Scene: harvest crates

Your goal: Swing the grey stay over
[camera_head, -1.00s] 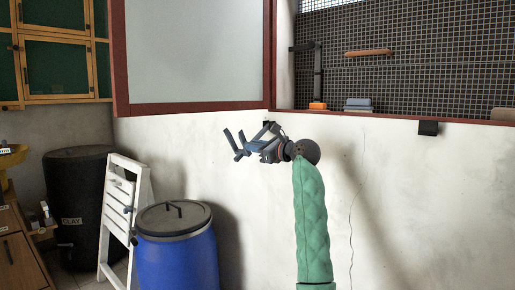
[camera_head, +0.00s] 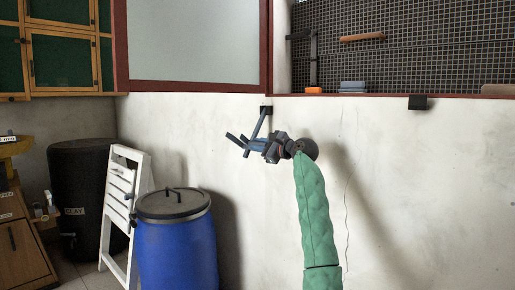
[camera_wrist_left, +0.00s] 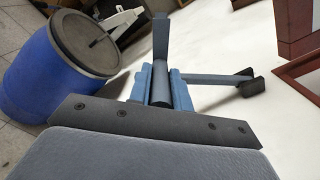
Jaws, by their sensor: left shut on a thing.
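The grey stay (camera_head: 259,122) is a thin bar running from a small dark bracket (camera_head: 266,108) on the wall, just under the red window frame, down to my left gripper (camera_head: 256,145). In the left wrist view the stay (camera_wrist_left: 215,79) runs right to its dark bracket (camera_wrist_left: 251,85). There my left gripper (camera_wrist_left: 160,84) has its blue fingers shut around a dark round grip at the stay's near end. A flat dark piece (camera_wrist_left: 161,36) stands up beyond the fingers. The fingers partly hide the grip. My right gripper is not in view.
A blue barrel (camera_head: 178,250) with a grey lid, a white folding step (camera_head: 121,190) and a black clay bin (camera_head: 80,190) stand at the left. A second dark bracket (camera_head: 417,102) sits farther right on the wall.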

